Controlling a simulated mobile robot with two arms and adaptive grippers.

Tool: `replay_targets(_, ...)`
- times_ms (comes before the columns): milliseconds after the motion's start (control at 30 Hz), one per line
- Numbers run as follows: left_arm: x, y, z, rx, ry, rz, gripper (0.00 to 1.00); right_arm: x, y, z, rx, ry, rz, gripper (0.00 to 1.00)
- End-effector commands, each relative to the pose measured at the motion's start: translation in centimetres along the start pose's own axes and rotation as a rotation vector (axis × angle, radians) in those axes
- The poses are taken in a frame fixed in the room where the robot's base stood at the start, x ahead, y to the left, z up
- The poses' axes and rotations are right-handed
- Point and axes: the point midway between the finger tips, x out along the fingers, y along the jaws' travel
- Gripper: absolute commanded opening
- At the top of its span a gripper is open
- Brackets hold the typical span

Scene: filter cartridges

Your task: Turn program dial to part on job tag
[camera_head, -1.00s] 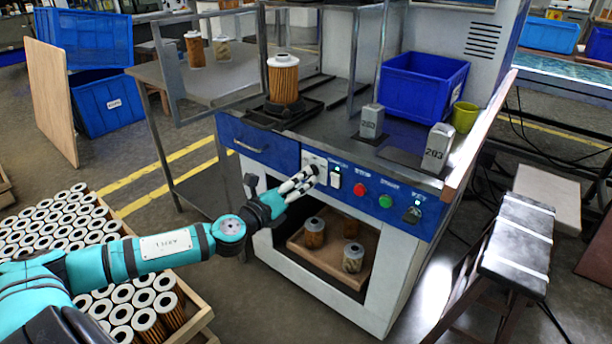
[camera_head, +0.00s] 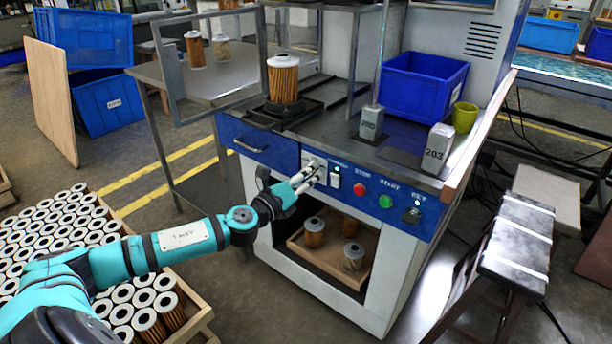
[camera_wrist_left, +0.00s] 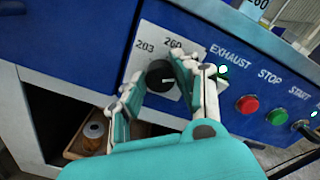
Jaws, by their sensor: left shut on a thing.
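The black program dial (camera_wrist_left: 158,76) sits on a white plate (camera_wrist_left: 150,42) printed 203 and 260 on the blue panel. My left gripper (camera_wrist_left: 161,74) is shut on the dial, with a finger on each side. A pale mark shows on the dial's face, but its exact setting is hard to read. In the head view my left gripper (camera_head: 313,174) reaches the panel from the left and hides most of the dial. A grey block marked 203 (camera_head: 438,150) stands at the counter's right front. Another grey block (camera_head: 371,122), seemingly marked 260, stands behind it to the left.
Right of the dial are a white switch (camera_head: 335,177), red stop button (camera_head: 360,188), green start button (camera_head: 385,201) and key switch (camera_head: 411,214). A filter cartridge (camera_head: 283,80) stands on a black fixture. A blue bin (camera_head: 425,85) stands on the counter.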

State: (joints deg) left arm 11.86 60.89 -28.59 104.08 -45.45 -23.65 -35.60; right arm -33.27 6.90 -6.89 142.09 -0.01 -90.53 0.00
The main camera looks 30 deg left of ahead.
Motion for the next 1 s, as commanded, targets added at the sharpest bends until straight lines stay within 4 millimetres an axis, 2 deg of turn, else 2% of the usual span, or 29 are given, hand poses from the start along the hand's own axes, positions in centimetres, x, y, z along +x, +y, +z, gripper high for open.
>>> replay_targets(67,0.0,0.0,0.0,0.0,0.0,0.0,0.0,0.0,0.0,0.0,0.0,0.0,0.0,0.4)
replay_targets(467,0.0,0.0,0.0,-0.079,0.002,0.002,0.0,-0.1,0.0,-0.1,0.0,0.0,0.0,0.4)
replay_targets(933,0.0,0.0,0.1,-0.475,0.007,0.009,0.0,-1.5,0.1,-0.5,0.0,0.002,0.0,0.4)
replay_targets(967,0.0,0.0,0.1,-0.503,0.007,0.009,0.0,-1.4,0.1,-0.7,0.001,0.005,0.0,0.4)
replay_targets(1000,0.0,0.0,0.1,-0.542,0.007,0.01,0.0,0.0,0.0,-0.7,0.002,-0.003,-0.002,0.4)
